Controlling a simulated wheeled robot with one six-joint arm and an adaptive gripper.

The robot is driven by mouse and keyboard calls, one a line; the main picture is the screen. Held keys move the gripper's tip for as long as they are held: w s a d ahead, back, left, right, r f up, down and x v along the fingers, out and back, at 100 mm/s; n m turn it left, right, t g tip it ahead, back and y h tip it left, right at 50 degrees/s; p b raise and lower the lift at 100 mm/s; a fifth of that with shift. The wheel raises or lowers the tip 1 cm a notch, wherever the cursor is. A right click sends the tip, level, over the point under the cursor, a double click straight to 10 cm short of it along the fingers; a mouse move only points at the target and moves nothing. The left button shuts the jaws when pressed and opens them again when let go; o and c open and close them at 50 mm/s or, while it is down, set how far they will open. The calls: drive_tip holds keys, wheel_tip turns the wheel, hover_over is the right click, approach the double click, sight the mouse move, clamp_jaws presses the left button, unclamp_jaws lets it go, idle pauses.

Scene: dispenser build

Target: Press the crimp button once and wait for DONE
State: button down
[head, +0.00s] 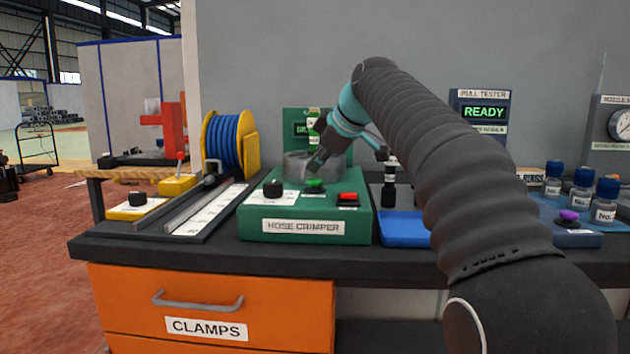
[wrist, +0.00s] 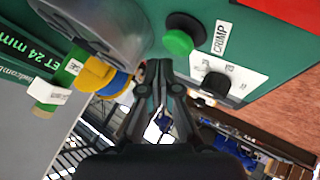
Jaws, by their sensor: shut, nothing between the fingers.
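The green hose crimper (head: 255,225) stands on the bench, with its round green crimp button (head: 314,184) on top. In the wrist view the green button (wrist: 178,42) sits beside a white CRIMP label (wrist: 222,38). My gripper (head: 316,166) is shut and empty, close above the button in the head view. In the wrist view its fingertips (wrist: 160,66) lie just beside the button, with a small gap in the picture; I cannot tell the depth between them. The crimper's display (head: 300,129) is partly hidden by my arm, and its status cannot be read.
A black knob (head: 272,188) and a red button (head: 348,198) flank the green button. The grey crimp head (head: 298,164) is close behind my gripper. A blue hose reel (head: 228,142) stands to the left. A pull tester (head: 483,112) shows READY at right.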

sight(317, 180)
drive_tip(key=shift+f, duration=0.15)
drive_tip(key=shift+f+b, duration=0.25)
drive_tip(key=shift+b, duration=0.05)
drive_tip(key=shift+f+b, duration=0.45)
drive_tip(key=shift+f, duration=0.15)
idle(0.9)
drive_tip(key=shift+r, duration=0.1)
drive_tip(key=shift+r+p, duration=0.9)
drive_tip(key=shift+p, duration=0.15)
wheel_tip(317, 180, up, 3)
drive_tip(key=p, duration=0.2)
drive_tip(key=shift+f+p, duration=0.2)
drive_tip(key=shift+p, duration=0.1)
drive_tip(key=shift+r+p, duration=0.5)
drive_tip(key=shift+r, duration=0.7)
